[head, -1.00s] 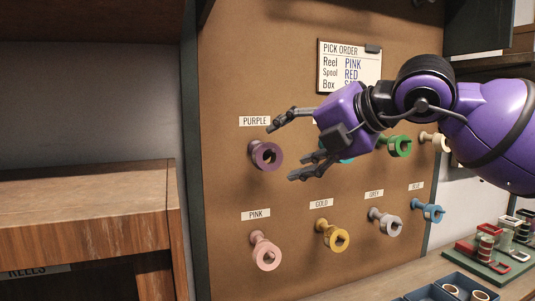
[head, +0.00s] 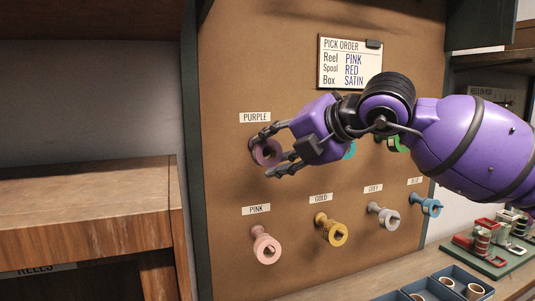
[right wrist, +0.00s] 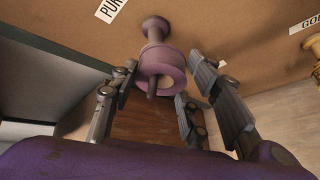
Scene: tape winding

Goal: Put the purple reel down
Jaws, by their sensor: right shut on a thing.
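The purple reel (head: 267,152) is at the pegboard, under the PURPLE label (head: 255,117). In the right wrist view the reel (right wrist: 163,68) sits on a mauve holder (right wrist: 155,28) that stands out from the board. My right gripper (head: 264,160) is at the reel, with its fingers on either side of it. In the right wrist view its fingers (right wrist: 163,80) flank the reel's rim, and it is shut on the reel. My left gripper is not in view.
Pink (head: 266,247), gold (head: 332,230), grey (head: 384,217) and blue (head: 428,206) reels hang in the lower row. A green reel (head: 398,144) is partly behind my right arm. A wooden shelf (head: 85,215) stands left. Blue trays (head: 425,289) lie on the bench.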

